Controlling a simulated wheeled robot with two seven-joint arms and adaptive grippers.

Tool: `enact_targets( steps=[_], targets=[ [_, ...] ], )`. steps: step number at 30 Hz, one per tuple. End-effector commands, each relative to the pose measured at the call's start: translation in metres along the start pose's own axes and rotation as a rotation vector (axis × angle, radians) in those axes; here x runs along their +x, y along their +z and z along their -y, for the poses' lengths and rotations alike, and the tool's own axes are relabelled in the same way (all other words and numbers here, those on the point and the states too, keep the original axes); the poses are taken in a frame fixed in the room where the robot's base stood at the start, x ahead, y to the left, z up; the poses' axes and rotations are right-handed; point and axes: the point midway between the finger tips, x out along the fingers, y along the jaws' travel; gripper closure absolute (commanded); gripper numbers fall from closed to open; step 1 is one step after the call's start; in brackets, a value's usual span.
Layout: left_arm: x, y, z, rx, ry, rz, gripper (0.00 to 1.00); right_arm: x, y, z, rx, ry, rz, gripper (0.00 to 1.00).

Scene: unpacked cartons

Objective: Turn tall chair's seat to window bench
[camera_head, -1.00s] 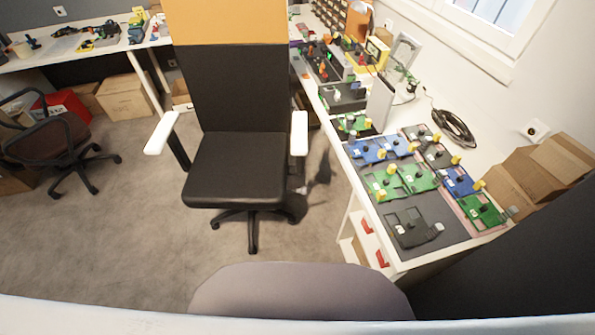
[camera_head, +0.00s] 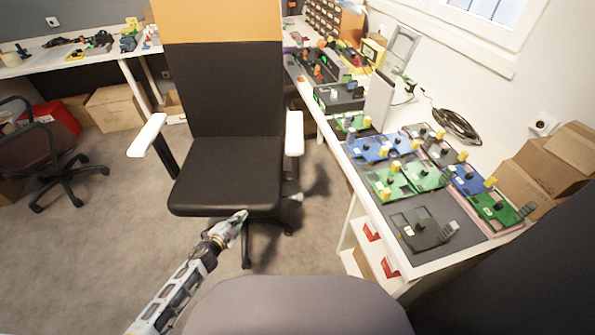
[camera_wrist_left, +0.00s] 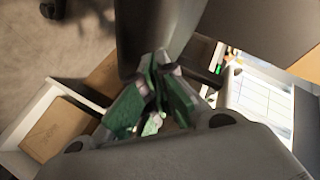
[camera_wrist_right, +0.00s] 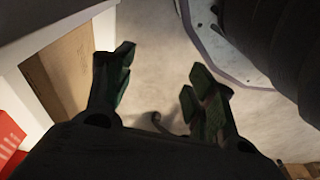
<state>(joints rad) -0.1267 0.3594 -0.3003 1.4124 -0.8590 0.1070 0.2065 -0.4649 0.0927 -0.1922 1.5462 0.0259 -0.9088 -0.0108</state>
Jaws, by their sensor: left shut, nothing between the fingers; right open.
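The tall chair (camera_head: 235,90) stands mid-left in the head view, with a black back, an orange top panel and white armrests. Its black seat (camera_head: 228,175) faces me, its front edge toward my camera. The white window bench (camera_head: 455,255) runs along the wall to the right of the chair. My left gripper (camera_head: 242,216) is shut and empty at the seat's front edge, right of its middle; I cannot tell whether it touches. Its shut fingers also show in the left wrist view (camera_wrist_left: 158,62). My right gripper (camera_wrist_right: 157,75) is open and empty over the floor, outside the head view.
Green and blue boards (camera_head: 400,180) cover the bench top. A grey rounded chair-like back (camera_head: 297,305) stands close in front of me. A second office chair (camera_head: 50,160) and cartons (camera_head: 115,107) are at left. Carpet left of the chair is clear.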

Motion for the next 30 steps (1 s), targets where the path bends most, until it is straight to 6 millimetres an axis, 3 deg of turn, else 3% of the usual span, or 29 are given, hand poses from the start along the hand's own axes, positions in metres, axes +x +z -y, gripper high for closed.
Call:
enact_targets(
  steps=[14, 30],
  targets=[
    [0.017, -0.083, 0.05, 0.273, -0.084, -0.238, 1.0, -0.022, -0.031, 0.006, -0.002, -0.014, -0.021, 0.44],
    [-0.002, -0.181, 0.074, 0.615, -0.168, -0.479, 1.0, -0.065, -0.051, 0.012, -0.009, -0.031, -0.043, 0.44]
  ],
)
